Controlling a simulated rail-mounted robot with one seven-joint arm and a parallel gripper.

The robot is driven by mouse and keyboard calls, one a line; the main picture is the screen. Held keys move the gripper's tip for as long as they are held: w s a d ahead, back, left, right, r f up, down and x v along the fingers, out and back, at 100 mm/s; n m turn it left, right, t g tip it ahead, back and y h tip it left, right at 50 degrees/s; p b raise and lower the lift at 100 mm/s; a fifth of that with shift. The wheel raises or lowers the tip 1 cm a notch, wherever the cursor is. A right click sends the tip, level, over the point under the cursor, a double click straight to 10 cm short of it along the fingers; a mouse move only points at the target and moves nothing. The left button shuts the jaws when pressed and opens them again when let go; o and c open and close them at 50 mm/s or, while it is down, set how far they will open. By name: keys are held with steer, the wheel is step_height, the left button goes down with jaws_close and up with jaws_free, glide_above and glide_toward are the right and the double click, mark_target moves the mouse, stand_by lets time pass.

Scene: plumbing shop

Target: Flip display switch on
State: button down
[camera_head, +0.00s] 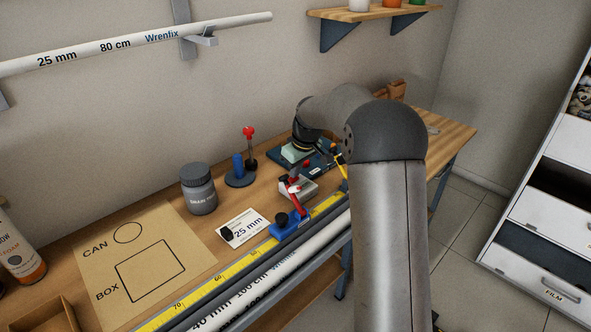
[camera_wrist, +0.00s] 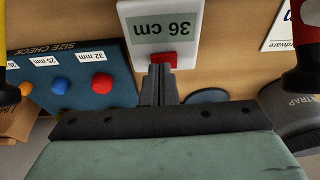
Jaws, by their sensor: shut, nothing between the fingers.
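The display (camera_wrist: 162,28) is a white box at the top middle of the wrist view. Its grey-green screen reads "36 cm", upside down in this picture. A red switch (camera_wrist: 163,57) sits at the display's edge nearest my fingers. My gripper (camera_wrist: 159,70) is shut and empty, with its dark fingertips right at the red switch. I cannot tell whether they touch it. In the head view the display (camera_head: 306,190) is a small pale box on the bench, and my arm hides part of the area around my gripper.
A blue size-check board (camera_wrist: 75,80) with coloured knobs lies beside the display. A red handle (camera_wrist: 305,40) with a black end is close on the right in the wrist view. A grey drain can (camera_head: 198,190) and a yellow measuring rail (camera_head: 205,292) are on the bench.

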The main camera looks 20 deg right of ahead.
mark_target(295, 180)
steer(key=r+p, duration=0.1)
steer(key=r, duration=0.1)
steer(key=r+p, duration=0.1)
steer(key=r, duration=0.2)
steer(key=shift+s+a, duration=0.2)
steer(key=s+a+v, duration=0.1)
steer(key=v, duration=0.7)
steer(key=shift+r+b, duration=0.3)
steer(key=shift+b, duration=0.1)
steer(key=shift+s+a, duration=0.1)
steer(key=shift+s, duration=0.1)
steer(key=s+a+f+m, duration=0.1)
steer(key=s+f+m, duration=0.1)
steer(key=s, duration=1)
steer(key=s+a+f+m+g, duration=0.1)
steer(key=s+f, duration=0.4)
steer(key=s, duration=0.7)
steer(key=s+a+f+m+g+h, duration=0.1)
steer(key=s+a+f+m, duration=0.1)
steer(key=s, duration=1.1)
steer(key=shift+a+f+m, duration=0.3)
steer(key=shift+a+f, duration=0.2)
steer(key=shift+f, duration=0.25)
